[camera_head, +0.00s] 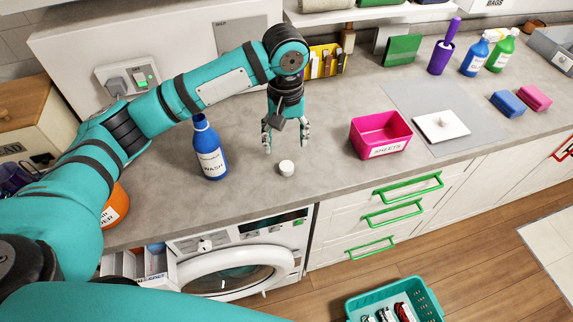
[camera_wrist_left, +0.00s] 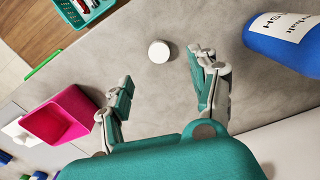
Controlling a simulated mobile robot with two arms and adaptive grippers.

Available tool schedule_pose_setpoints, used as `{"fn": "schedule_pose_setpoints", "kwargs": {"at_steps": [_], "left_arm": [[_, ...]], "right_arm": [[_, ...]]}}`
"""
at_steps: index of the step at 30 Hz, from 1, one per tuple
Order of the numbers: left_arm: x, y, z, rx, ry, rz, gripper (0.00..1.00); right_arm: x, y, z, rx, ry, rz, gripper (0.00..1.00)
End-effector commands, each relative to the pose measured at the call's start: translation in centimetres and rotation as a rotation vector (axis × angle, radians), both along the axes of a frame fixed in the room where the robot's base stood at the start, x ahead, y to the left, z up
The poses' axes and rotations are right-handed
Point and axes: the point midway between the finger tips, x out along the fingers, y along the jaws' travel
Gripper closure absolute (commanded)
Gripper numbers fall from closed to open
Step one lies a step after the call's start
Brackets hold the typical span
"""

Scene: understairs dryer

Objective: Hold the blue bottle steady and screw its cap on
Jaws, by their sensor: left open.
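The blue bottle (camera_head: 211,158) stands upright on the grey counter, with a white label reading WASH; its top shows no white cap on it. It also shows at the upper right of the left wrist view (camera_wrist_left: 290,42). The white cap (camera_head: 286,168) lies on the counter to the right of the bottle, near the front edge. My left gripper (camera_head: 284,145) points down just behind and above the cap, open and empty. In the left wrist view the cap (camera_wrist_left: 159,51) lies ahead of and between the two spread fingers, apart from both. My right gripper is not in view.
A pink bin (camera_head: 364,139) stands to the right of the gripper. A white lid-like item (camera_head: 441,126) lies on a grey mat. An orange container (camera_head: 116,207) is at the left, partly behind my arm. A teal basket (camera_head: 430,300) is on the floor. Counter around the cap is clear.

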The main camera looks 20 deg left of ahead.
Motion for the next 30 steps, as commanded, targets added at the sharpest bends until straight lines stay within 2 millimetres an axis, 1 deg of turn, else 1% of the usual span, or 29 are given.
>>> {"fn": "schedule_pose_setpoints", "kwargs": {"at_steps": [1, 3, 6, 9, 12, 14, 19, 21, 26, 27, 30], "left_arm": [[-0.1, 0.1, -1.0, 0.002, 0.004, 0.002, 0.39], [0.0, 0.1, -2.2, 0.002, 0.003, 0.001, 0.39], [0.0, 0.1, -3.4, 0.001, 0.001, 0.000, 0.39], [0.0, 0.1, -4.1, 0.001, -0.001, 0.000, 0.39], [0.0, 0.0, -4.2, 0.000, -0.001, 0.000, 0.39], [0.0, 0.0, -4.2, 0.000, -0.001, 0.000, 0.39], [0.0, 0.0, -4.3, 0.000, 0.000, 0.000, 0.39], [0.0, 0.0, -4.7, 0.001, 0.002, 0.001, 0.39], [0.1, -0.1, -6.9, 0.003, 0.003, 0.002, 0.39], [0.1, -0.1, -7.6, 0.002, 0.002, 0.001, 0.39], [0.1, -0.1, -8.8, 0.001, 0.002, 0.000, 0.39]], "right_arm": [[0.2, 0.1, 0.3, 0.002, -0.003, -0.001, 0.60], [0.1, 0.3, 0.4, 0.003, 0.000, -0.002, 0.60], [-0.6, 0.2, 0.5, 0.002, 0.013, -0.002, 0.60], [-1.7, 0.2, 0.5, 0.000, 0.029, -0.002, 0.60], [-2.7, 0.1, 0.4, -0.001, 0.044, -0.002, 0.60], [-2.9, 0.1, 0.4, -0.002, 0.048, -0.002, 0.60], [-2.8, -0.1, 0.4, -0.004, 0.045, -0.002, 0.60], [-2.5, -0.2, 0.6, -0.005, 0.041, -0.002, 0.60], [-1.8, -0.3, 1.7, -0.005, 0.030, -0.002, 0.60], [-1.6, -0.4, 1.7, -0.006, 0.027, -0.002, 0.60], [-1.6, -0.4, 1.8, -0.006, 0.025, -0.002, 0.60]]}}
